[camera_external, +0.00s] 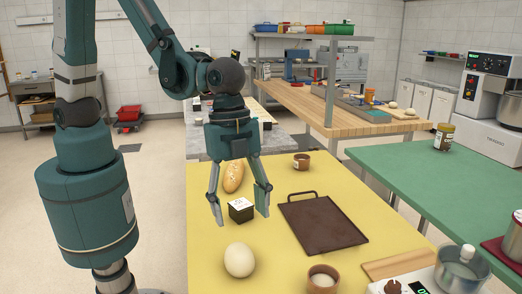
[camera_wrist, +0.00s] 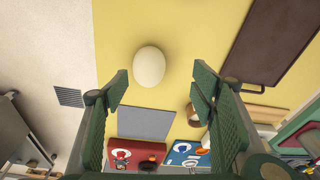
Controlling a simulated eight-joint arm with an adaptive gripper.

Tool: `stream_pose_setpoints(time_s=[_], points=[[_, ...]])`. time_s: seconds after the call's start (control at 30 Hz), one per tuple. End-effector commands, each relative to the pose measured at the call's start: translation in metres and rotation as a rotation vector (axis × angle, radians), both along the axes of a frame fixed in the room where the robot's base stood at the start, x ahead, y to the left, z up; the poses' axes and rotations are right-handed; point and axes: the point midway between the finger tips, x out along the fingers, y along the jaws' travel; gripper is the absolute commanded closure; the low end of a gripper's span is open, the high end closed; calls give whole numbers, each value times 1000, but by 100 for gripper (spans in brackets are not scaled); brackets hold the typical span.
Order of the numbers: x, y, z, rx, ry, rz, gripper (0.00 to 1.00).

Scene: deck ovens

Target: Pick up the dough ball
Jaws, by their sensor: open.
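The dough ball (camera_external: 239,260) is pale, smooth and egg-shaped, and lies on the yellow table top near its front left. In the wrist view a pale rounded ball (camera_wrist: 149,67) shows at upper middle, in the gap between the fingertips. My gripper (camera_external: 242,217) points down with its two fingers spread, and nothing is held. In the external view its fingertips are above the dough ball in the picture, apart from it, on either side of a small dark box with a white top (camera_external: 241,209). I cannot tell the exact fingertip height.
On the yellow table (camera_external: 205,245) are a bread loaf (camera_external: 233,177), a dark handled tray (camera_external: 322,222) to the right, a brown cup (camera_external: 301,161) behind, and a brown bowl (camera_external: 323,279) right of the dough. A scale (camera_external: 420,283) stands at front right. Table is clear left of the dough.

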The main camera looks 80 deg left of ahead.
Motion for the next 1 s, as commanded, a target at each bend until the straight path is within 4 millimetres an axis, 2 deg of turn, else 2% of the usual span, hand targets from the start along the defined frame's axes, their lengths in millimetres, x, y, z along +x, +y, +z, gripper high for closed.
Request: stream_pose_setpoints(time_s=[0.1,0.3,0.77,1.0], points=[[-7,-17,-14,9,11,-55,43],[-16,-29,-27,19,22,-104,43],[-17,-31,-30,19,24,-113,43],[-16,-33,-41,19,24,-113,43]])
